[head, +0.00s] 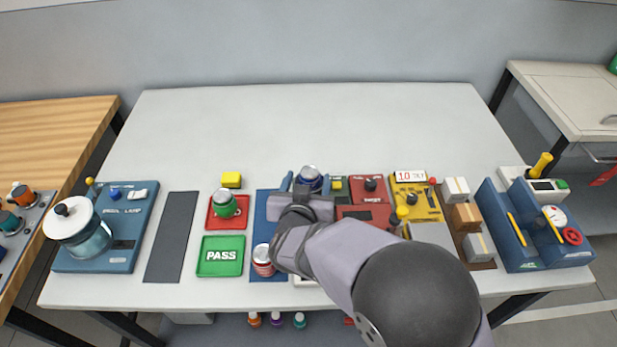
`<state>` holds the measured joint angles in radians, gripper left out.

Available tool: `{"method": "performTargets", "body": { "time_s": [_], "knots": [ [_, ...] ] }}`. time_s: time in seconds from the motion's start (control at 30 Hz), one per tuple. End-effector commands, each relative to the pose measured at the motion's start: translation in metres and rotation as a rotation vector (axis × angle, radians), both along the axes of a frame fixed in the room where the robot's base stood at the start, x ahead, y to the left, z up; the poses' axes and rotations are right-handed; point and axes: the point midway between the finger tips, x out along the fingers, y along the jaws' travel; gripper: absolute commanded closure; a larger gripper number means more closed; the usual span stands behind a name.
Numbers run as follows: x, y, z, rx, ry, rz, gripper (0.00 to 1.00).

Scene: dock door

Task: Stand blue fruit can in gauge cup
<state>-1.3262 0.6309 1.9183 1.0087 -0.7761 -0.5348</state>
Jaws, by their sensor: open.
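The blue fruit can (310,178) is a small can with a silvery lid and blue side, at the far edge of the blue mat (263,212). It looks upright, with its lower part partly hidden by my arm. My gripper (301,192) is over the blue mat, just on the near side of the blue can. Its jaws are open, and I cannot tell whether the can is between the fingers. I cannot clearly pick out a gauge cup; my arm covers part of the middle of the table.
A green can (223,204) stands on a red tray (214,226), behind the green PASS tray (220,256). A red can (263,260) stands on the mat's near end. Red and yellow panels (414,208) and boxes crowd the right. The table's back half (310,120) is clear.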

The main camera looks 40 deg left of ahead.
Motion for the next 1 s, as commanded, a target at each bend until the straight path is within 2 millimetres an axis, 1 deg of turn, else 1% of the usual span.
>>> {"method": "performTargets", "body": {
  "time_s": [0.1, 0.3, 0.5, 0.7, 1.0],
  "knots": [
    [-0.018, -0.011, 0.009, 0.003, -0.002, 0.003, 0.42],
    [-0.045, -0.031, 0.023, 0.003, -0.001, 0.002, 0.42],
    [-0.063, -0.045, 0.033, 0.001, -0.001, 0.001, 0.42],
    [-0.071, -0.051, 0.036, 0.001, -0.001, 0.000, 0.42],
    [-0.071, -0.052, 0.036, 0.000, -0.001, -0.001, 0.42]
  ]
}}
